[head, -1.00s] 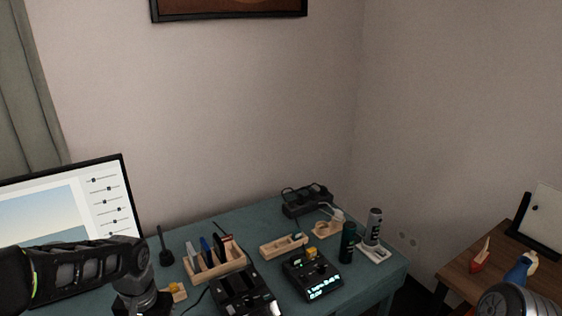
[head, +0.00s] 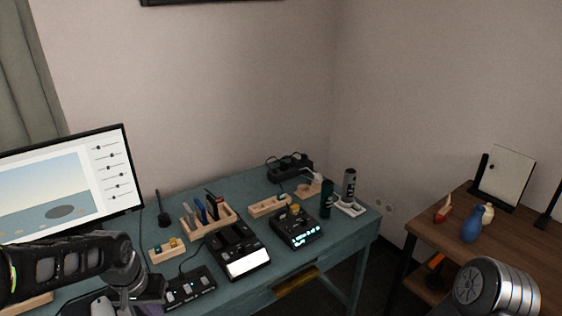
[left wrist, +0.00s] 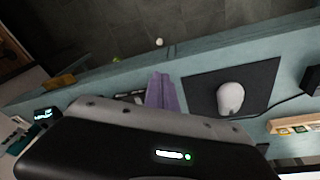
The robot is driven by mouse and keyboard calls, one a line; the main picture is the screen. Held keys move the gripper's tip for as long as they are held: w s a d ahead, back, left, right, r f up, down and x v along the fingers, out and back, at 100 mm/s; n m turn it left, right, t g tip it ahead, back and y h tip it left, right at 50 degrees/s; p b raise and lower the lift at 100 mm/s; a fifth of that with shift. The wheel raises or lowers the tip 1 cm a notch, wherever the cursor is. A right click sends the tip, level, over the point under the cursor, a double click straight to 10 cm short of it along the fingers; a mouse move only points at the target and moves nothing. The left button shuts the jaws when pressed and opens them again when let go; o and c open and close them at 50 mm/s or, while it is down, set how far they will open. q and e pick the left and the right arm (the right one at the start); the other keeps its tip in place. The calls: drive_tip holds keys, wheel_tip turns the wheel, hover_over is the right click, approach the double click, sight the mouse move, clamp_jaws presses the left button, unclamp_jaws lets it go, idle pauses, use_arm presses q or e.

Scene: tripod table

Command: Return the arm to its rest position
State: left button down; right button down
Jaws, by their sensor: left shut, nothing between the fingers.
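My left arm comes in from the left in the head view, above the teal desk (head: 225,291). My left gripper (head: 147,291) is at its end, low in the picture, near the mouse and a button box. It is shut with nothing held. Its fingertips are hard to make out. In the left wrist view a large black body with a green light fills the bottom. My right gripper is out of view.
The desk holds a monitor (head: 70,190), a wooden pen rack (head: 212,222), a black device with a lit panel (head: 240,252), a mouse (left wrist: 230,98) on a dark mat (left wrist: 262,82) and a purple item (left wrist: 162,93). A brown side table (head: 445,235) stands right.

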use_arm(q)
drive_tip(key=d+f+t+h, duration=0.2)
drive_tip(key=d+f+h, duration=0.1)
drive_tip(key=d+f, duration=1.1)
drive_tip(key=s+d+f+g, duration=0.1)
drive_tip(key=s+d+f, duration=0.3)
drive_tip(key=s, duration=0.5)
drive_tip(key=s+d+f+g, duration=0.2)
drive_tip(key=s+d+f, duration=0.3)
drive_tip(key=s+f, duration=0.3)
drive_tip(key=shift+s+d+f+n+g+h, duration=0.25)
drive_tip(key=shift+s+f+n+g+h, duration=0.1)
drive_tip(key=shift+s, duration=0.65)
